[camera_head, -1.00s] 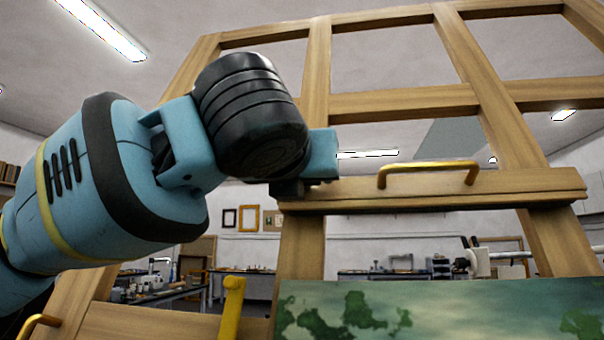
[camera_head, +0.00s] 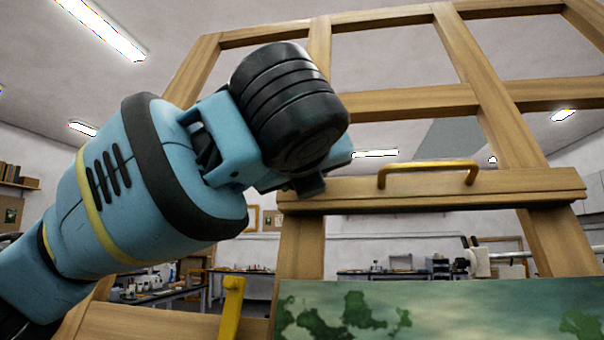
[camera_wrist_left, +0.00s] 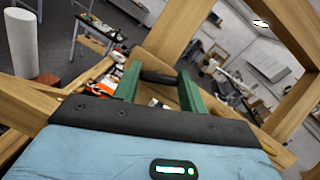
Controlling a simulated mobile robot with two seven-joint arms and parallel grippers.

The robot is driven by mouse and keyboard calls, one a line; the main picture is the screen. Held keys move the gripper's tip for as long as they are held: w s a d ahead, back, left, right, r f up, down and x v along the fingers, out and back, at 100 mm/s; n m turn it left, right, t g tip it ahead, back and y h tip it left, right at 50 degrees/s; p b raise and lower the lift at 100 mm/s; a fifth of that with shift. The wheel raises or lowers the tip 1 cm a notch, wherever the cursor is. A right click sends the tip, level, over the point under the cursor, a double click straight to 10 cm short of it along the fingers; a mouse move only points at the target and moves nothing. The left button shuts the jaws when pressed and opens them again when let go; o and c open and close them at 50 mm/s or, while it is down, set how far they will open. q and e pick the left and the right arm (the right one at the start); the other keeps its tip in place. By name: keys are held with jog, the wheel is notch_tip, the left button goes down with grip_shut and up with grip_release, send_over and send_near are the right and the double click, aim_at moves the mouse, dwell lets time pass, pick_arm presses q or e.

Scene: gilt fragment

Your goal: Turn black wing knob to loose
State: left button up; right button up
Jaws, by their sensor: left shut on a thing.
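The black wing knob (camera_wrist_left: 158,77) shows in the left wrist view as a dark bar between the two green fingers of my left gripper (camera_wrist_left: 160,88). The fingers are shut on it. In the head view my left gripper (camera_head: 306,186) is at the left end of the easel's wooden crossbar (camera_head: 430,190). A small dark piece shows there, but I cannot tell whether it is the knob or a fingertip. My wrist hides most of the grip. The knob's turn angle cannot be read. My right gripper is in neither view.
A brass handle (camera_head: 428,168) sits on the crossbar, right of my gripper. A green landscape painting (camera_head: 450,312) stands below it, with a yellow lever (camera_head: 231,310) to its left. Wooden easel posts (camera_head: 490,95) surround the space. Workbenches (camera_head: 385,275) are far behind.

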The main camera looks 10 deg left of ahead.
pick_arm(q)
jog(key=shift+w+a+r+n+g+h, duration=0.1)
jog(key=shift+n+g+h, duration=0.35)
jog(key=shift+n+g, duration=2.85)
jog(key=shift+s+d+r+n+t+h, duration=0.1)
jog(key=shift+n+t+h, duration=0.3)
jog(key=shift+n, duration=6.45)
jog(key=shift+w+a+r+n+g+h, duration=0.1)
jog(key=shift+n+g+h, duration=0.45)
jog(key=shift+n+g, duration=2.85)
jog(key=n+t, duration=0.3)
jog(key=shift+n, duration=0.25)
jog(key=o, duration=1)
